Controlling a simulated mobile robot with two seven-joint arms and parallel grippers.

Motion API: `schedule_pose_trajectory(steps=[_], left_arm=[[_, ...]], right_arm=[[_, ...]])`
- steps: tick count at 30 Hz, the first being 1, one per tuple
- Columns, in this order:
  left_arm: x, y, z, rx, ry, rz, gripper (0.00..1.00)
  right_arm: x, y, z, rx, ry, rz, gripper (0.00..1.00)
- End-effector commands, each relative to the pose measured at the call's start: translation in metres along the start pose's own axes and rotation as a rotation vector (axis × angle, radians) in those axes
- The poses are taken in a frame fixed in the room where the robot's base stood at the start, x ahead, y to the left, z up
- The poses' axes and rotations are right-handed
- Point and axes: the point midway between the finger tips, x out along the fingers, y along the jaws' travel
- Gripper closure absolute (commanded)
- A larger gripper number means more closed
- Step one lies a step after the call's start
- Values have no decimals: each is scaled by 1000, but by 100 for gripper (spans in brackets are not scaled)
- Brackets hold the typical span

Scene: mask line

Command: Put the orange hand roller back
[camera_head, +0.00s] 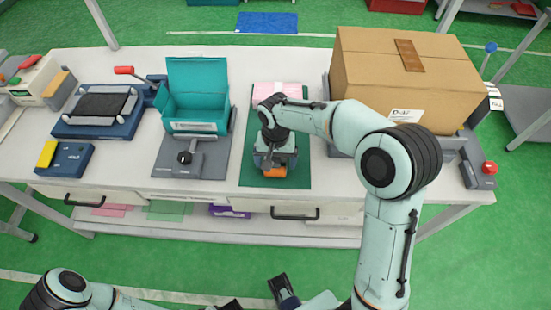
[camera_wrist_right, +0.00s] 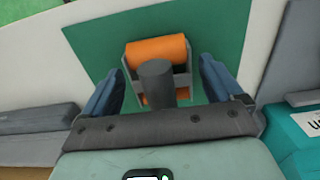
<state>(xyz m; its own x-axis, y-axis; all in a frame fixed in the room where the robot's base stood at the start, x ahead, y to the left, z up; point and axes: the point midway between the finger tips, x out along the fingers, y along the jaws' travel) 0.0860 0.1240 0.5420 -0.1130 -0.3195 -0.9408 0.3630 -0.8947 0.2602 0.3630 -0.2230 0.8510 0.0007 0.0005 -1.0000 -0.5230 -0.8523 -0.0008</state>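The orange hand roller (camera_head: 274,173) lies on the green mat (camera_head: 246,172) near the front edge of the table. In the right wrist view its orange cylinder (camera_wrist_right: 158,49) sits in a grey frame with a dark grey handle (camera_wrist_right: 156,78). My right gripper (camera_wrist_right: 160,90) is above the mat with its fingers spread on either side of the handle, and a gap shows on both sides. In the head view my right gripper (camera_head: 276,156) hides part of the roller. My left arm shows only partly at the bottom, and its finger state is unclear.
A teal bin (camera_head: 197,115) on a grey base stands left of the mat. A large cardboard box (camera_head: 400,80) stands to the right. A pink stack (camera_head: 277,89) lies at the mat's back. A dark roller machine (camera_head: 100,106) and blue box (camera_head: 65,159) are farther left.

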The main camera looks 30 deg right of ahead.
Motion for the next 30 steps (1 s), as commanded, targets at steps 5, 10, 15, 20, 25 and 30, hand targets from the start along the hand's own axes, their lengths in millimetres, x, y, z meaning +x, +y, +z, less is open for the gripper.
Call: schedule_pose_trajectory(steps=[5, 10, 15, 20, 25, 30], left_arm=[[0, 0, 0, 0, 0, 0, 100], [-2, 1, 0, 0, 1, 0, 100], [-5, 2, 0, 1, 2, 1, 100], [-10, 4, 0, 1, 4, 1, 100], [-16, 6, -1, 2, 5, 2, 100], [-19, 7, -1, 2, 7, 2, 100]], right_arm=[[-1, 0, 0, 0, 0, 0, 2], [-4, 0, 0, 0, 1, -1, 2], [-26, -1, -1, 0, 5, -4, 2], [-61, -1, -1, -1, 6, -4, 2], [-96, -1, -1, -1, 5, -3, 2], [-117, 0, 0, -1, 1, -1, 2]])
